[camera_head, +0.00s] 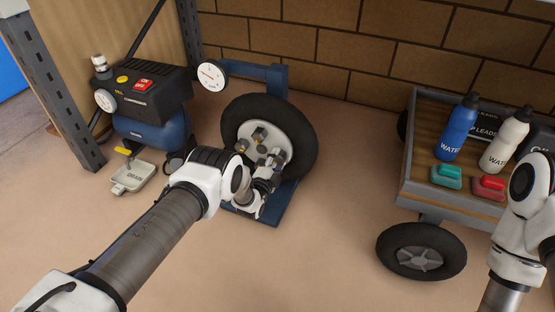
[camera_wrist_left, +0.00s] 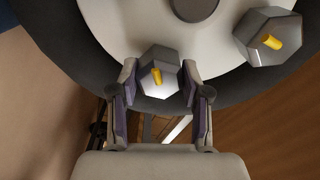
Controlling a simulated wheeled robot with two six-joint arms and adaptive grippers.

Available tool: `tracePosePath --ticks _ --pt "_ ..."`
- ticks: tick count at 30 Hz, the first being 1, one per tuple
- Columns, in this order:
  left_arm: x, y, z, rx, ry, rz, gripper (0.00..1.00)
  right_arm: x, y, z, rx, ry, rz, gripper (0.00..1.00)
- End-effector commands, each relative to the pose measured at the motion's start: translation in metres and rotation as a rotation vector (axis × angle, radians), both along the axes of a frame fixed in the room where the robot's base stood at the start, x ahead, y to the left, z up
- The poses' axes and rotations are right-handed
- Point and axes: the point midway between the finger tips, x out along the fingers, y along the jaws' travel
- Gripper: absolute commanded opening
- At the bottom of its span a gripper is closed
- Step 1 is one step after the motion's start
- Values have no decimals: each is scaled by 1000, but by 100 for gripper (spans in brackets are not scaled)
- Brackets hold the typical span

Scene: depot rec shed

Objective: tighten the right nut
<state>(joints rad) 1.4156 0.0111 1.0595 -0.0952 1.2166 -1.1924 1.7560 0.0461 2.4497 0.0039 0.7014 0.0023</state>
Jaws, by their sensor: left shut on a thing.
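The wheel (camera_head: 305,130) with a dark tyre and a pale hub stands upright on a blue stand. Grey nuts (camera_head: 259,135) show on the hub, one of them at its left (camera_head: 240,147). My left gripper (camera_head: 272,160) is at the right part of the hub. In the left wrist view its two fingers are shut on a grey hex nut (camera_wrist_left: 158,75) with a yellow mark, which I take for the right nut. Another nut (camera_wrist_left: 268,38) with a yellow mark sits free of the fingers. The gripper partly hides the hub in the head view. My right gripper is out of view.
A compressor (camera_head: 145,95) and a grey drain tray (camera_head: 133,178) stand left of the wheel. At the right, a cart (camera_head: 420,180) carries a blue bottle (camera_head: 457,130), a white bottle (camera_head: 503,142) and small blocks. The floor between wheel and cart is clear.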

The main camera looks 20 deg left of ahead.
Motion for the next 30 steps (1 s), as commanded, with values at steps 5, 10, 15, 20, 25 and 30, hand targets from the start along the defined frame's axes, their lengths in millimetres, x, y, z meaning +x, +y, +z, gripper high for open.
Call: tracePosePath --ticks 5,10,15,20,25,30 --pt "0 0 0 163 -12 0 12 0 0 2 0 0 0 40" --pt "0 0 0 316 -24 0 12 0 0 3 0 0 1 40" --pt "0 0 0 446 -34 0 12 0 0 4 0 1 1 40" --pt "0 0 0 534 -41 0 12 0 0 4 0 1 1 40" --pt "0 0 -1 592 -46 0 12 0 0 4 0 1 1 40" --pt "0 0 -1 616 -47 0 12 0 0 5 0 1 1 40"
